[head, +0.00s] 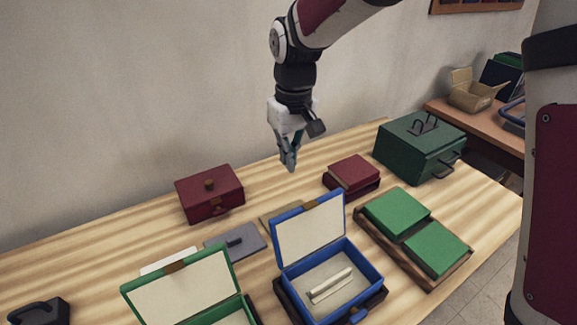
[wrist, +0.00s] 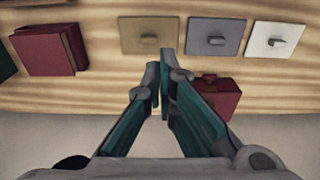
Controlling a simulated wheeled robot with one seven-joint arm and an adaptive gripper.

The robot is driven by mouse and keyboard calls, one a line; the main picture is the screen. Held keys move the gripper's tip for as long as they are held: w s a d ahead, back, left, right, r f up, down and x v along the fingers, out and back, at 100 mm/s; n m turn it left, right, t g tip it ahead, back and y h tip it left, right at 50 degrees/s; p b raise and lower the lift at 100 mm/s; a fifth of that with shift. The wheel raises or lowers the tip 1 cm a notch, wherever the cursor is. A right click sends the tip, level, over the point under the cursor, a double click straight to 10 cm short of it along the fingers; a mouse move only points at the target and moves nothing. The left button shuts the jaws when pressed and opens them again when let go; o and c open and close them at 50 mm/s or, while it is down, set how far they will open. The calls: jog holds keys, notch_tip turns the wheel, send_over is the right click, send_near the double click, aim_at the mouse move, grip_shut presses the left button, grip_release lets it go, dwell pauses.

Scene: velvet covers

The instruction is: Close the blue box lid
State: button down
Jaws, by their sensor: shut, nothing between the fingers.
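The blue box (head: 334,282) stands near the front middle of the table in the head view. Its lid (head: 310,229) is open and tilted up at the back, its pale inner face toward me. A pale bar-shaped piece lies inside the box. My gripper (head: 290,166) is shut and empty, above the table behind the blue box and apart from it. In the wrist view my gripper (wrist: 163,68) points over the back of the table, its fingertips together. The blue box is not in the wrist view.
A green box (head: 190,291) with its lid open stands left of the blue box. A red box (head: 209,193), a smaller red box (head: 351,176), a dark green case (head: 420,147) and a wooden tray (head: 458,268) with green blocks surround it. Flat handled plates (wrist: 215,37) lie behind.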

aim_at(307, 225)
notch_tip(307, 225, down, 10)
jog(key=shift+s+d+r+p, duration=0.35)
jog(key=shift+s+d+p, duration=0.15)
jog(key=shift+s, duration=0.2)
jog(key=shift+s+d+r+p, duration=0.3)
jog(key=shift+s+d+p, duration=0.15)
jog(key=shift+s, duration=0.2)
jog(key=shift+r, duration=0.1)
